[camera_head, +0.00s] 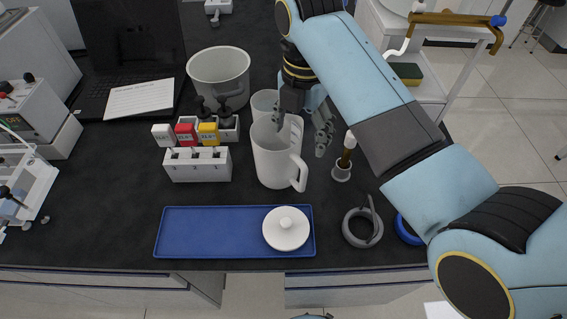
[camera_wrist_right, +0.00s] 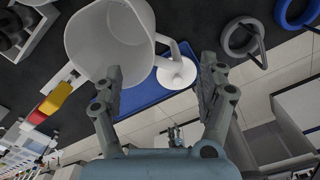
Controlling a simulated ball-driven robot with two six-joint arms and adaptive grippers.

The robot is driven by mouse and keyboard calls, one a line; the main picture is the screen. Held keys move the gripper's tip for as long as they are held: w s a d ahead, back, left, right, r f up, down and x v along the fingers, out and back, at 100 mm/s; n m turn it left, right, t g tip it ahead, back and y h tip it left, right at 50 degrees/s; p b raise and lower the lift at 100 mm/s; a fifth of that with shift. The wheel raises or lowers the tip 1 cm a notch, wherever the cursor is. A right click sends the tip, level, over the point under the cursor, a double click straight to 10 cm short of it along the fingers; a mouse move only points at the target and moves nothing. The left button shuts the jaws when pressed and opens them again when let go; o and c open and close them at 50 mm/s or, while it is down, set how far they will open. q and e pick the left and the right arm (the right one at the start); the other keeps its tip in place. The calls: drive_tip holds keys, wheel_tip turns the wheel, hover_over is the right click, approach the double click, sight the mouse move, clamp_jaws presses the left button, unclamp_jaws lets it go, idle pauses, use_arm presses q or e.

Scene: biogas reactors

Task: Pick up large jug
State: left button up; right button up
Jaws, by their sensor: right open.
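The large jug (camera_head: 273,158) is white, upright and uncovered on the dark bench, with its handle toward the lower right. In the right wrist view the jug (camera_wrist_right: 100,38) fills the upper left, and its handle points between my fingers. My right gripper (camera_head: 304,138) is open and empty at the jug's right rim, one finger near the rim and the other right of the handle. The right wrist view also shows the open fingers (camera_wrist_right: 160,75); contact cannot be told. A small, distant gripper low in that view (camera_wrist_right: 175,136) seems to be my left one; its state is unclear.
A blue tray (camera_head: 205,232) with a white lid (camera_head: 287,229) lies in front. A smaller beaker (camera_head: 264,101) and a big pot (camera_head: 219,76) stand behind. A bottle rack (camera_head: 197,164) is left; a brush holder (camera_head: 341,172) and grey ring (camera_head: 362,228) are right.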

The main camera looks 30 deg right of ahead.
sight(284, 161)
wheel_tip(284, 161, down, 6)
drive_tip(key=p, duration=0.1)
drive_tip(key=shift+f, duration=0.15)
drive_tip(key=shift+s, duration=0.15)
drive_tip(key=c, duration=1.1)
use_arm(q)
drive_tip(key=shift+w+r, duration=0.7)
drive_tip(key=shift+w, duration=0.15)
use_arm(e)
clamp_jaws()
